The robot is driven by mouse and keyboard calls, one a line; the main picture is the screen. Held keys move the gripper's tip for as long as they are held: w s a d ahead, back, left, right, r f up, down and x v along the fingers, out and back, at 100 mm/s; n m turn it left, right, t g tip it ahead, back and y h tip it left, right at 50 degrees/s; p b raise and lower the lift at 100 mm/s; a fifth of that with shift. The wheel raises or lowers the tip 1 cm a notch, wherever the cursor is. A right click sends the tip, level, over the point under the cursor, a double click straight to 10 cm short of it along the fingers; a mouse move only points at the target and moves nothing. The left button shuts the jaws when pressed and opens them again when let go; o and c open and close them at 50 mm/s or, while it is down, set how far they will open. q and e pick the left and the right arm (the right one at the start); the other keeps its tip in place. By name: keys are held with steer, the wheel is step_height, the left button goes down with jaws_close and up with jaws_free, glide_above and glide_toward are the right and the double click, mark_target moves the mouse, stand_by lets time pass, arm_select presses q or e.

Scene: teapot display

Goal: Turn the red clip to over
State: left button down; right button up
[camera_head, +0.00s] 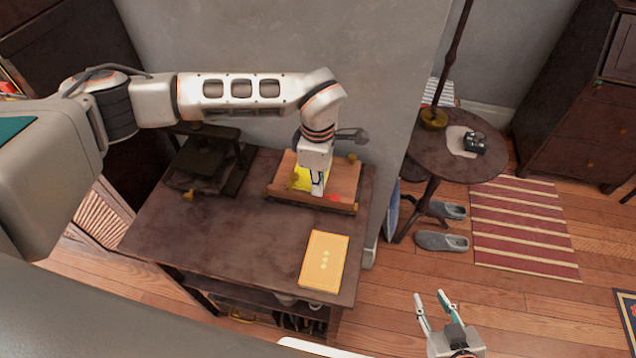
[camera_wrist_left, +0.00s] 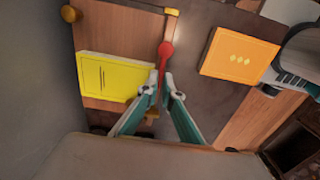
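The red clip (camera_wrist_left: 165,54) lies along the edge of a brown wooden board (camera_wrist_left: 108,103) in the left wrist view. Its wide end is clear, and its narrow stem runs between the fingertips of my left gripper (camera_wrist_left: 161,79). These fingertips are close together and appear shut on the stem. In the head view, a little of the red clip (camera_head: 333,197) shows beside my left gripper (camera_head: 318,192), which points down at the board. A yellow sheet or booklet (camera_wrist_left: 112,76) lies on the board. My right gripper (camera_head: 430,294) is open and empty, low in the head view, away from the table.
An orange-yellow book (camera_head: 324,262) lies at the front right of the dark table (camera_head: 240,225). A dark stand (camera_head: 205,165) is at the table's back left. A wall (camera_head: 280,45) rises behind. A round side table (camera_head: 430,155) stands to the right.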

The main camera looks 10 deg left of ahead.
arm_select(q)
steer(key=shift+n, duration=1.4)
steer(key=n, duration=0.6)
steer(key=shift+b, duration=0.4)
steer(key=n, duration=0.6)
steer(key=shift+n, duration=1.5)
steer(key=c, duration=2.2)
jaws_free()
steer(key=shift+c, duration=0.2)
